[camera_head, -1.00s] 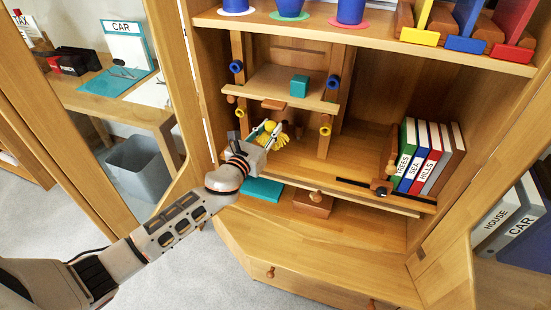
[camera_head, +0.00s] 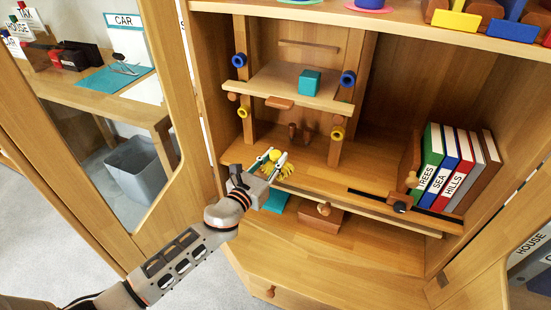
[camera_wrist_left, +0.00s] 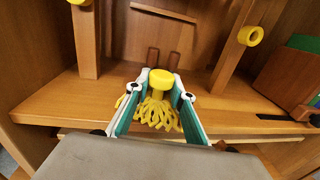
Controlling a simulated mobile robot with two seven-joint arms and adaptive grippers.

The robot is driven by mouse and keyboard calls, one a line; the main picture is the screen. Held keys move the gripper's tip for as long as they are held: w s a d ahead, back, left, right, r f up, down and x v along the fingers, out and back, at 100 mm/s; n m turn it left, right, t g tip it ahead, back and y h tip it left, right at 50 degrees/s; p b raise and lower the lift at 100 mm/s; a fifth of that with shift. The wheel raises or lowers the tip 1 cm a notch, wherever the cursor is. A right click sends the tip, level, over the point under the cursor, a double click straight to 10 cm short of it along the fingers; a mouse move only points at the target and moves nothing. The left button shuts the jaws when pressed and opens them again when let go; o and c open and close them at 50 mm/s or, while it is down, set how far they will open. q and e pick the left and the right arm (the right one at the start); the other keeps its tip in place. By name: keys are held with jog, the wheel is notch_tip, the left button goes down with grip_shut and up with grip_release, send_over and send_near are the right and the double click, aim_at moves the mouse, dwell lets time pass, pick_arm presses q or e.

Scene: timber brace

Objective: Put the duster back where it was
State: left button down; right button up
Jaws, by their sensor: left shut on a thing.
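The yellow duster (camera_head: 284,172), with a round knob on top and stringy strands below, is between the fingers of my left gripper (camera_head: 269,164). In the left wrist view the duster (camera_wrist_left: 159,110) hangs knob up between the green-lined fingers (camera_wrist_left: 160,92), which are shut on it. It is at the front edge of the cabinet's lower board (camera_head: 345,182). My right gripper is not in view.
The small shelf carries a teal block (camera_head: 309,82), and blue and yellow rings (camera_head: 338,133) stick out from its posts. Several books (camera_head: 448,170) stand at the right. A brown box (camera_head: 321,219) and a teal item (camera_head: 276,201) lie below the board.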

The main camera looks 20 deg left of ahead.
pick_arm(q)
jog(key=shift+f, duration=0.2)
jog(key=c, duration=1.7)
grip_release()
jog(key=shift+r, duration=0.1)
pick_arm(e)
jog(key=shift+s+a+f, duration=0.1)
pick_arm(q)
jog(key=shift+r, duration=0.2)
jog(key=shift+s, duration=0.15)
jog(key=s, duration=0.3)
jog(key=s+a, duration=0.1)
jog(key=s, duration=0.3)
jog(key=s+a, duration=0.1)
jog(key=s, duration=0.3)
jog(key=shift+s+p, duration=0.25)
jog(key=shift+p, duration=0.15)
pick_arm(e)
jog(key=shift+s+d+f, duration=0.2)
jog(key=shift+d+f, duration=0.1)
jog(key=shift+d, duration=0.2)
